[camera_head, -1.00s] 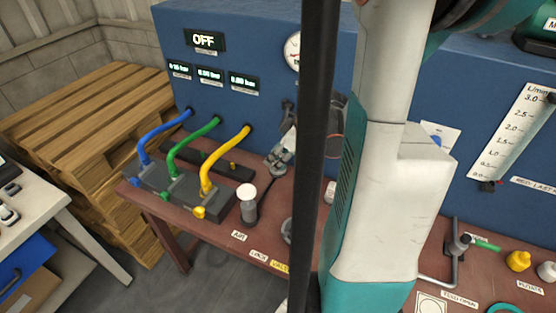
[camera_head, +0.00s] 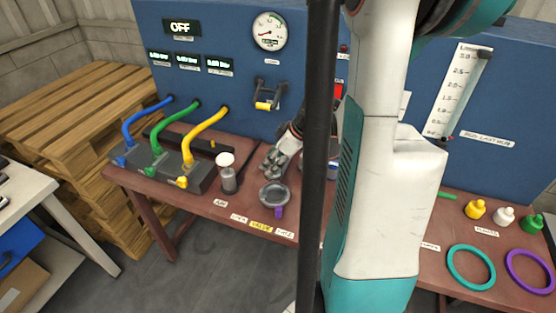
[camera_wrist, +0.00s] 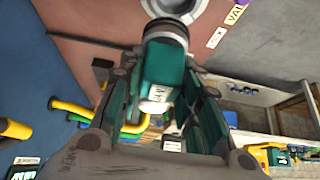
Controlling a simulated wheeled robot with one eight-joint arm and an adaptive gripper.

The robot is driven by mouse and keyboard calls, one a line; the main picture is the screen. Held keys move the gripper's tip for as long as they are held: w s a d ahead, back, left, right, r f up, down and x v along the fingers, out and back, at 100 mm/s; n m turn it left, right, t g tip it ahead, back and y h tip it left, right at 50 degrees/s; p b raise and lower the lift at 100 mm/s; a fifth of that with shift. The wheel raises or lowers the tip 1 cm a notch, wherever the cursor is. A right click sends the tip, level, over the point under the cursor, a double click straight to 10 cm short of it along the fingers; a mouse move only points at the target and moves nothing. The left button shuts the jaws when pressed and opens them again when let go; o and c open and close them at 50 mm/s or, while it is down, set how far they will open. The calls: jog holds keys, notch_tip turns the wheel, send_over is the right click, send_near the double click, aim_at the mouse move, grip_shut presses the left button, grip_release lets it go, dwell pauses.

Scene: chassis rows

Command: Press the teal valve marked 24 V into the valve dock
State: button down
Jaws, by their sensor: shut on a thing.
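My gripper (camera_head: 277,160) hangs over the red bench in the head view, just behind and above a grey round dock (camera_head: 273,186) with a purple lever on its front. In the wrist view my gripper (camera_wrist: 165,100) is shut on the teal valve (camera_wrist: 160,75). The valve has a dark ribbed end and a white label whose marking I cannot read clearly. The grey ring of the dock (camera_wrist: 203,14) shows at the top edge there, apart from the valve or just behind its end; I cannot tell the gap. The valve is not clear in the head view.
A white-capped grey cylinder (camera_head: 228,180) stands left of the dock. Blue, green and yellow hoses (camera_head: 207,122) run to grey blocks farther left. A yellow-handled bracket (camera_head: 267,104) sticks out of the blue panel. Teal (camera_head: 470,284) and purple rings lie at the right.

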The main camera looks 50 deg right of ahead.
aim_at(278, 171)
jog(key=shift+s+a+f, duration=0.1)
jog(key=shift+s+f, duration=0.15)
jog(key=shift+f, duration=0.25)
jog(key=shift+w+f+b, duration=0.1)
jog(key=shift+f+b, duration=1.5)
jog(key=shift+f, duration=0.35)
jog(key=shift+f+b, duration=0.2)
jog(key=shift+b, duration=0.15)
jog(key=shift+f+b, duration=0.3)
jog(key=shift+f, duration=0.05)
jog(key=shift+f+b, duration=1.2)
jog(key=shift+f, duration=0.15)
